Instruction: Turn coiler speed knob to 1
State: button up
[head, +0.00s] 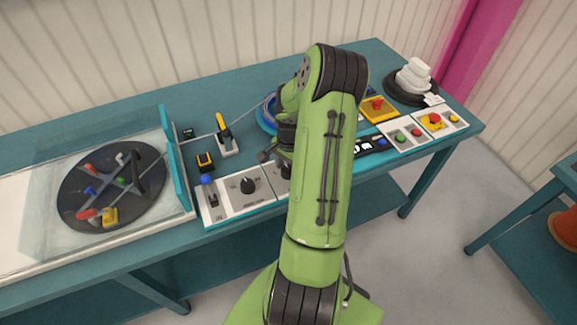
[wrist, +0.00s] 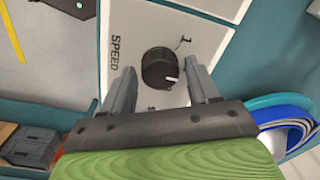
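The black round speed knob (wrist: 158,68) sits on a white panel (wrist: 120,20) printed SPEED in the wrist view. Its white pointer mark is at the lower right of the knob. The printed 1 is at the knob's upper right, and the mark does not point at it. My gripper (wrist: 162,72) is open, with one grey finger on each side of the knob and visible gaps to it. In the head view, a dark knob (head: 285,170) shows partly beside my arm, which hides most of the gripper and panel there.
Left of my arm are another knob (head: 248,186) and a blue-tipped lever (head: 207,180). A clear-covered reel (head: 75,190) stands further left. A blue coil (head: 266,115) lies behind my arm.

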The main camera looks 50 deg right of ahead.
jog(key=c, duration=0.8)
jog(key=shift+c, duration=0.2)
jog(key=shift+n, duration=0.4)
jog(key=n, duration=0.5)
jog(key=shift+n+b, duration=0.35)
jog(key=shift+n, duration=0.05)
jog(key=n, duration=0.5)
jog(key=shift+w+b, duration=0.1)
jog(key=shift+b, duration=0.2)
jog(key=shift+n, duration=0.3)
jog(key=o, duration=1.1)
jog(key=shift+c, duration=0.2)
